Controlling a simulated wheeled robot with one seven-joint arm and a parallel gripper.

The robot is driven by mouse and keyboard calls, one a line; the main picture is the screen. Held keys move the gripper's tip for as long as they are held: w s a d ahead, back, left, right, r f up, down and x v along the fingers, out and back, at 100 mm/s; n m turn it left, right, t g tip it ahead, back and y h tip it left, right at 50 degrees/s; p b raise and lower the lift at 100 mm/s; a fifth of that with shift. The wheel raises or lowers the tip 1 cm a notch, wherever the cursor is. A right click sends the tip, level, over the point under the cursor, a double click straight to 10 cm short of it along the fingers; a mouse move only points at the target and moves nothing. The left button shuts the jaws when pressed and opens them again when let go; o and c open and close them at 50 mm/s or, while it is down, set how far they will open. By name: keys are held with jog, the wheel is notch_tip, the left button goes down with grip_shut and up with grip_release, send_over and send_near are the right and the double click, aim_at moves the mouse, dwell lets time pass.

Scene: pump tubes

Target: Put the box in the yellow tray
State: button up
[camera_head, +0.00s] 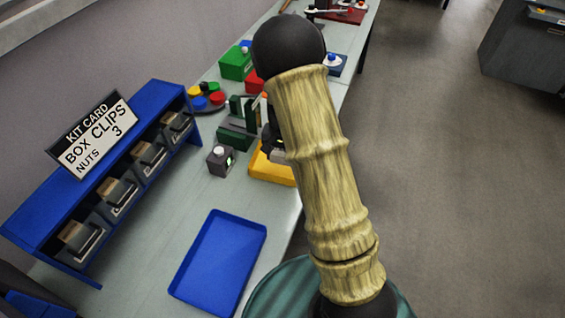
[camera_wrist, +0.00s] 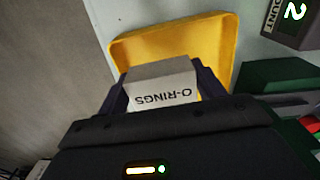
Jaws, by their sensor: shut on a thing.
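A pale grey box labelled "O-RINGS" (camera_wrist: 162,88) is between the two dark fingers of my gripper (camera_wrist: 163,92), which is shut on it. The yellow tray (camera_wrist: 180,42) lies just beyond and below the box in the wrist view. Its far rim and inner floor show around the box. I cannot tell whether the box touches the tray. In the head view the yellow tray (camera_head: 272,174) is on the bench, partly hidden by my arm. My gripper (camera_head: 270,142) is mostly hidden behind the arm there.
A blue tray (camera_head: 220,262) lies empty nearer on the bench. A dark grey block (camera_head: 220,160) and a green fixture (camera_head: 240,122) stand beside the yellow tray. A blue bin rack (camera_head: 110,190) with a kit card (camera_head: 97,137) stands at left. Floor is open at right.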

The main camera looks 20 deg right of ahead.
aim_at(283, 173)
jog(key=shift+f, duration=0.95)
jog(key=shift+f+p, duration=0.3)
jog(key=shift+f, duration=1.55)
jog(key=shift+f, duration=0.1)
jog(key=o, duration=0.7)
notch_tip(283, 173, up, 12)
jog(key=shift+r+b, duration=0.1)
jog(key=shift+b, duration=0.75)
